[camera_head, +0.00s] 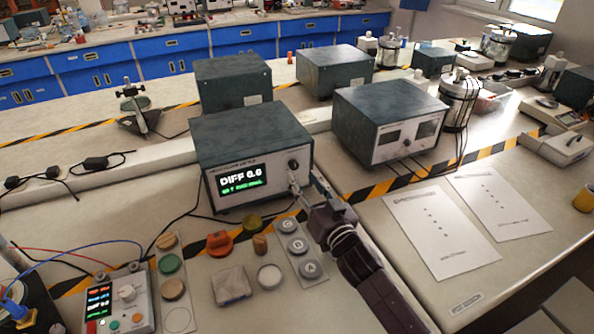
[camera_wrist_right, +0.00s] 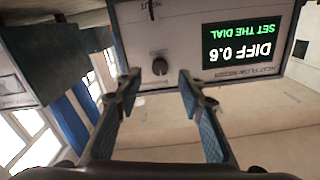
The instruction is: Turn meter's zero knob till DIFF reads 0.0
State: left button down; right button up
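The meter (camera_head: 250,160) is a dark-topped box with a light front. Its screen (camera_head: 240,181) shows green and white text. In the right wrist view the screen (camera_wrist_right: 241,46) appears upside down and reads DIFF 0.6, with SET THE DIAL. A dark round knob (camera_head: 293,164) sits on the front, right of the screen. In the right wrist view the knob (camera_wrist_right: 159,67) lies centred between the fingers, just beyond the tips. My right gripper (camera_head: 305,184) is open in front of the meter; its two fingers also show in the right wrist view (camera_wrist_right: 158,82). My left gripper is out of view.
A small control box (camera_head: 118,305) with a dial stands front left. Coloured discs and a plate of lettered buttons (camera_head: 298,248) lie before the meter. A second instrument (camera_head: 390,120) stands right. Paper sheets (camera_head: 440,235) lie on the right bench. Cables run around the meter.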

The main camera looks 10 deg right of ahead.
aim_at(295, 168)
jog(key=w, duration=0.3)
jog(key=shift+w+a+f, duration=0.1)
jog(key=shift+w+a, duration=0.25)
jog(key=shift+a, duration=0.05)
jog(key=shift+w, duration=0.35)
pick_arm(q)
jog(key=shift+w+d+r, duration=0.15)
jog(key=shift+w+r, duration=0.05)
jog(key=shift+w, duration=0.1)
pick_arm(e)
grip_shut()
